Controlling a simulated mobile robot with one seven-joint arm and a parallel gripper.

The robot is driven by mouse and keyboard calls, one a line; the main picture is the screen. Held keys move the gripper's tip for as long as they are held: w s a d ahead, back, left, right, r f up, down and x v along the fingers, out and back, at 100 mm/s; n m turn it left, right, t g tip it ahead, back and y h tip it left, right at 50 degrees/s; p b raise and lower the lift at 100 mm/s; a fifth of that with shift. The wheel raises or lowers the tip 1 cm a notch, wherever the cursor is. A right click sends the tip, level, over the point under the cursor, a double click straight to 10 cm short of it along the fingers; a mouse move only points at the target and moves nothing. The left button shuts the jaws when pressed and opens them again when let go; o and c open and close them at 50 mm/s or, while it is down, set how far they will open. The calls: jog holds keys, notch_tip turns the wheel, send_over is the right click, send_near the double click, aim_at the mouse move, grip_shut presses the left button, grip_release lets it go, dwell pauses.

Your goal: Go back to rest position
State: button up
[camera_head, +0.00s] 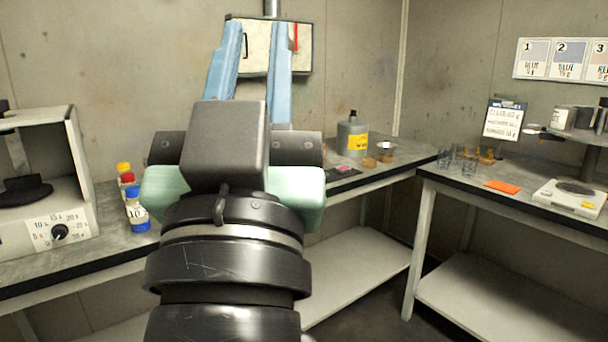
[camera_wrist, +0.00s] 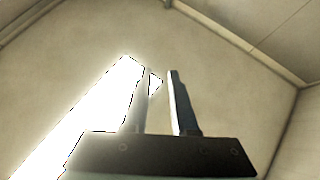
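My gripper (camera_head: 253,62) is raised in front of me in the head view, with its two blue fingers pointing up. The fingers stand apart with nothing between them; the wall cabinet seen between them is behind. In the wrist view my gripper (camera_wrist: 160,78) also shows two separate fingers against bare wall and ceiling, with no object held. A bright white glare covers the left of that view and partly washes out the left finger.
A left bench holds a dial machine (camera_head: 60,235), small colour-capped bottles (camera_head: 136,212) and a grey jug (camera_head: 352,138). The right bench holds glassware (camera_head: 468,160), an orange card (camera_head: 502,187) and a scale (camera_head: 570,198). A cabinet (camera_head: 262,50) hangs behind my gripper.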

jog(key=s+d+r+t+h, duration=0.1)
jog(key=s+d+r+h, duration=0.2)
jog(key=d, duration=0.4)
notch_tip(320, 180, up, 19)
jog(key=a+p, duration=0.1)
jog(key=p, duration=1.8)
jog(key=shift+s+a+f+m+y, duration=0.2)
jog(key=shift+s+a+m+y, duration=0.1)
jog(key=shift+y, duration=0.1)
